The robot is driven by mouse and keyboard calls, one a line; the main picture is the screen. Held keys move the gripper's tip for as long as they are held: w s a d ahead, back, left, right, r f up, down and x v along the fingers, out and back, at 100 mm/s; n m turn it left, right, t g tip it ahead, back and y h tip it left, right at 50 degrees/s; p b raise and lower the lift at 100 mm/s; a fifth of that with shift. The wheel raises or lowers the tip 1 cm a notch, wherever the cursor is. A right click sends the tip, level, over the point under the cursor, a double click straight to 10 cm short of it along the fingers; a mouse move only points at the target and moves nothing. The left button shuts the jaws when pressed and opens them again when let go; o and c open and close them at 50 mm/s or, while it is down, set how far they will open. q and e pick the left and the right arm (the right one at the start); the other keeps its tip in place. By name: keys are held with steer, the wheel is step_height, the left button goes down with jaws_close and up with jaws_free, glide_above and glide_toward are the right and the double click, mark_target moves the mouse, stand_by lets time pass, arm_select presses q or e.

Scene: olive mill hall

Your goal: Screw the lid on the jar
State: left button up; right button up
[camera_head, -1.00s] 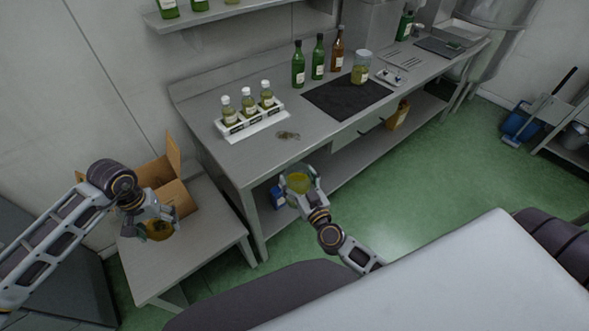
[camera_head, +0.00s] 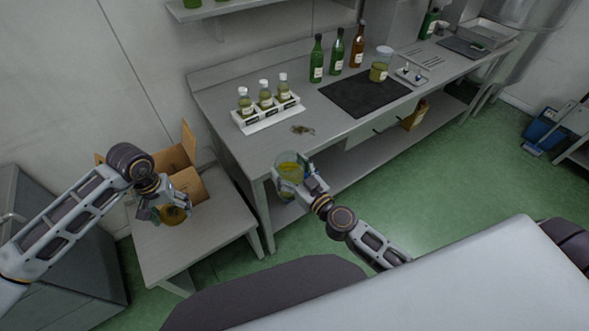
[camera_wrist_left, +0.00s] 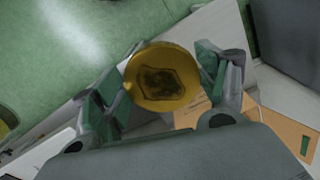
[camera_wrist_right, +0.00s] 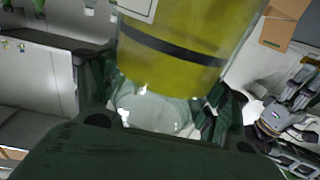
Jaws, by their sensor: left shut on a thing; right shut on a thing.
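My left gripper (camera_head: 163,205) is shut on a round gold lid (camera_head: 174,215), held in the air above the low side table. In the left wrist view the lid (camera_wrist_left: 162,77) shows a dark emblem and sits between the two green-padded fingers. My right gripper (camera_head: 308,184) is shut on a clear jar (camera_head: 289,166) with yellow-green contents, held in front of the steel bench's near left corner. In the right wrist view the jar (camera_wrist_right: 175,50) has a dark band; its far end is out of frame. Lid and jar are well apart.
The steel bench (camera_head: 225,91) bears a white rack (camera_head: 268,117) of small bottles, a dark mat (camera_head: 365,93), another jar (camera_head: 380,66) and tall bottles. An open cardboard box (camera_head: 183,180) stands on the low table (camera_head: 205,232) behind my left gripper. Green floor lies open to the right.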

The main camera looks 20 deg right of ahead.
steer(key=a+r+n+g+y, duration=0.3)
steer(key=a+r+y, duration=0.3)
steer(key=a, duration=0.2)
steer(key=shift+w+a+n, duration=0.3)
steer(key=shift+w+n, duration=0.1)
steer(key=shift+n, duration=0.3)
stand_by(0.6)
steer(key=shift+r, duration=0.15)
